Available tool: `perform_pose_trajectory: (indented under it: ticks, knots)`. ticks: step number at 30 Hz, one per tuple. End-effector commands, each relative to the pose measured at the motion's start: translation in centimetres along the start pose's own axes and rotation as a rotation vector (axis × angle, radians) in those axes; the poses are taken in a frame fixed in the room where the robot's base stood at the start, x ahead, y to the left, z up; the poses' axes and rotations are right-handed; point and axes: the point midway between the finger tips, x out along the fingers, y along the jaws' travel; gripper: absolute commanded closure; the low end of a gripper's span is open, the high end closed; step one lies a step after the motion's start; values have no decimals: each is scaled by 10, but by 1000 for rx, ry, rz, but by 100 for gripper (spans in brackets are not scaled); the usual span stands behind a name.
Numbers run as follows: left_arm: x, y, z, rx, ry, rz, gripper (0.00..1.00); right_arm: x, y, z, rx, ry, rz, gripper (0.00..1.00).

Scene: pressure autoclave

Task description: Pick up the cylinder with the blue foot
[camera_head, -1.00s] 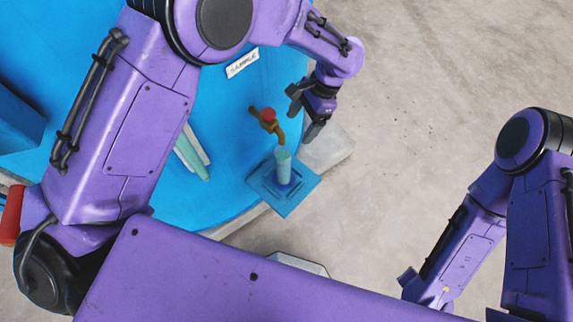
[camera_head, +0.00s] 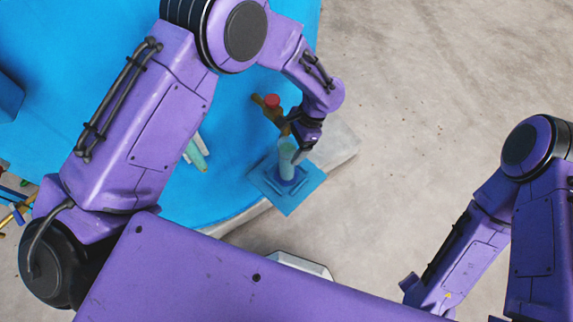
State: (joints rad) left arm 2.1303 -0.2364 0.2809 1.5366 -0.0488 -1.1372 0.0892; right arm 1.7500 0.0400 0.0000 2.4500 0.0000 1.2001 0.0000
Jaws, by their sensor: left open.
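The cylinder (camera_head: 286,163) is a pale teal, clear tube standing upright with a blue foot (camera_head: 286,182). It stands on a square blue plate (camera_head: 289,202) beside the large blue vessel. My left gripper (camera_head: 291,149) is open at the cylinder's upper part, and its fingers overlap the top in the picture. I cannot tell whether they touch it. The right arm shows at the right edge, but the right gripper's fingers are not seen.
A brass tap with a red knob (camera_head: 272,101) sits just above and left of the cylinder, close to my left gripper. The blue vessel (camera_head: 235,180) fills the left. Bare floor (camera_head: 430,100) is clear to the right.

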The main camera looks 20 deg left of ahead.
Motion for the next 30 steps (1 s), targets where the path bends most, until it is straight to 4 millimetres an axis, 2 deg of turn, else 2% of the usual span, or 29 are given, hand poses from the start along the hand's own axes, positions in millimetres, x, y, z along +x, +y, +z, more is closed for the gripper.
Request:
perform_pose_trajectory:
  ticks: [3, 10, 15, 17, 18, 30]
  knots:
    - [13, 0, 0, 1, -1, 0, 19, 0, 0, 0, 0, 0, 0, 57]
    - [15, 0, 0, 1, 0, -1, 19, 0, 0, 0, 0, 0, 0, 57]
    - [15, 0, 0, 0, 1, -1, 74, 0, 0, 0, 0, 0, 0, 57]
    - [15, 0, 0, 0, 1, -1, 94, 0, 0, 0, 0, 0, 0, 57]
    - [15, 0, 0, 0, 1, -1, 100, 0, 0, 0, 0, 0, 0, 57]
    - [10, -1, 3, -2, 1, -1, 100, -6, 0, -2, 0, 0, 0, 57]
